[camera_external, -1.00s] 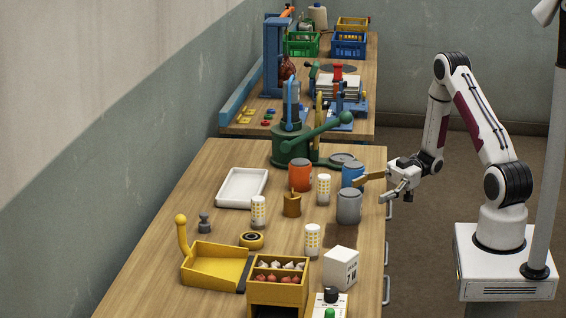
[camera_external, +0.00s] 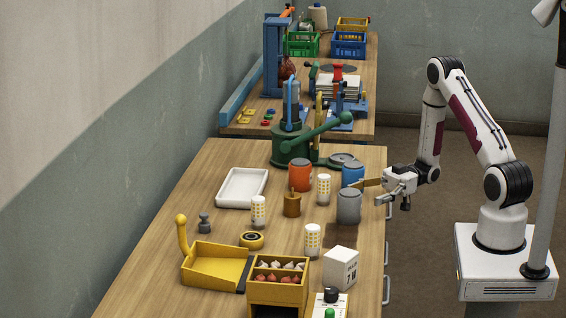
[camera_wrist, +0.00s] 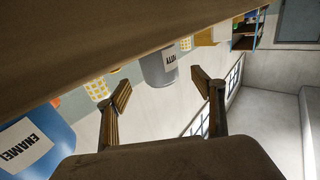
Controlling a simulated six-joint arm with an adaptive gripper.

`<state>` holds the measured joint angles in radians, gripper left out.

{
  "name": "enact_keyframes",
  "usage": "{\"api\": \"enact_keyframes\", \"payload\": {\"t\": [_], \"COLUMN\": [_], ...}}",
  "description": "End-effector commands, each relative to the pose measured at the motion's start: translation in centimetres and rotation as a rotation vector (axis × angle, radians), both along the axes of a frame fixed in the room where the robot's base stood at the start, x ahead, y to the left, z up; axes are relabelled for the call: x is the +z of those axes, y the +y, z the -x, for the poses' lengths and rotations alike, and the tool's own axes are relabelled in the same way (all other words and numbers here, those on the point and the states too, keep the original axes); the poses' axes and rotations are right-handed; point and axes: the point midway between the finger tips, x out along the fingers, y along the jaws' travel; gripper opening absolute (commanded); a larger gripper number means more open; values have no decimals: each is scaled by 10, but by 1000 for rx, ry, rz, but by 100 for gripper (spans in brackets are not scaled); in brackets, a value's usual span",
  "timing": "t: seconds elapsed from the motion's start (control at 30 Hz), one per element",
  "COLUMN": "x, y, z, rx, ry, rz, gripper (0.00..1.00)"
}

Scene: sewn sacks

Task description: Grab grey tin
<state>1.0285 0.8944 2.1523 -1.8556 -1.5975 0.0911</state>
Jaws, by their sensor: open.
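The grey tin (camera_external: 348,208) stands upright near the right edge of the front table, just in front of the blue tin (camera_external: 352,174). My gripper (camera_external: 371,192) is open at the table's right edge, beside the grey tin, with its fingers pointing left towards it. In the wrist view the grey tin (camera_wrist: 158,68) shows beyond and between the open fingers (camera_wrist: 160,90), with a partly readable label. Nothing is between the fingers. The blue tin, labelled ENAMEL (camera_wrist: 40,140), is close at the lower left of that view.
An orange tin (camera_external: 300,176), white-and-yellow patterned containers (camera_external: 324,189) and a brown can (camera_external: 291,205) stand left of the grey tin. A white box (camera_external: 341,268) is nearer the camera. A green lever press (camera_external: 292,145) stands behind.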

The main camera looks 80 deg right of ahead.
Motion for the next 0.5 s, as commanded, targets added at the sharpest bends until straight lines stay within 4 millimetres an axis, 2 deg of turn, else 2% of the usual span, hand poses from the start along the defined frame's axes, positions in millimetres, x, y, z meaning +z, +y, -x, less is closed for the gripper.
{"api": "enact_keyframes", "payload": {"t": [0.5], "x": [0], "y": [4], "z": [-4], "rx": [0], "ry": [0], "rz": [0], "gripper": [68]}}
